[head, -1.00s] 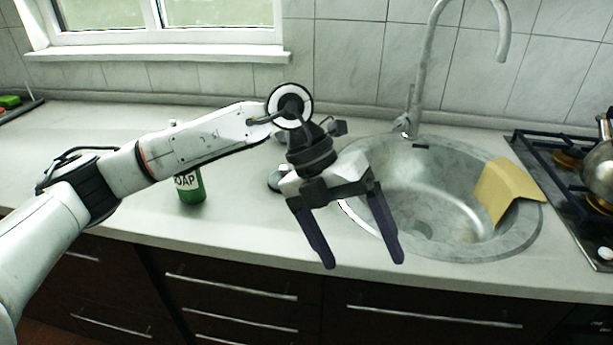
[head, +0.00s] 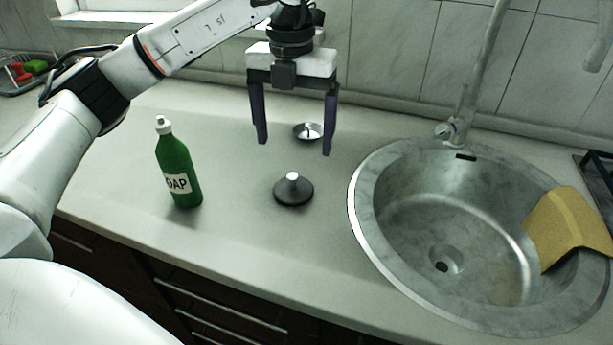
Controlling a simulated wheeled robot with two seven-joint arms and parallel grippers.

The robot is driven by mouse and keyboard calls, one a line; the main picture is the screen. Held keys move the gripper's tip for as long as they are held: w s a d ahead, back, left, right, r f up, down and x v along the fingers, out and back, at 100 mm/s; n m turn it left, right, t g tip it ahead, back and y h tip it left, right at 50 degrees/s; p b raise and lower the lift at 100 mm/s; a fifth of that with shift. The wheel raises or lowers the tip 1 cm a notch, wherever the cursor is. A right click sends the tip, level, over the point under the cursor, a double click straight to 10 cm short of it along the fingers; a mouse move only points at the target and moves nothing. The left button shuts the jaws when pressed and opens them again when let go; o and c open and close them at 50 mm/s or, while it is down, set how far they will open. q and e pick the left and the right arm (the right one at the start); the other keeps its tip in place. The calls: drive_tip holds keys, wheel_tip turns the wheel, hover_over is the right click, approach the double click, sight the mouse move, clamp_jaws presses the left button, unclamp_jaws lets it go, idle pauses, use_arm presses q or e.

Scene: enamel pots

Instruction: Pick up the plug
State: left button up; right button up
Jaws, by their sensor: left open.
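A dark round plug (head: 293,191) with a pale metal knob on top lies flat on the counter, between the soap bottle and the sink. My left gripper (head: 295,147) points down with its two dark fingers spread and nothing between them. In the picture its fingertips are above the plug, apart from it. A small shiny metal dish-like piece (head: 307,131) shows between the fingers, near the right one; I cannot tell exactly what it is. My right gripper is not in view.
A green soap bottle (head: 178,170) stands upright left of the plug. The round metal sink (head: 385,160) is on the right, with a yellow cloth (head: 565,228) over its rim and a tap (head: 478,85) behind. The counter (head: 240,235) in front of the plug is clear.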

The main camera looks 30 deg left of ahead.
sight(293, 175)
use_arm(q)
drive_tip(key=f, duration=0.1)
drive_tip(key=s+f, duration=0.1)
drive_tip(key=f, duration=0.1)
drive_tip(key=shift+f, duration=0.3)
drive_tip(key=shift+w+f, duration=0.1)
drive_tip(key=shift+f, duration=2.85)
drive_tip(key=c, duration=1.2)
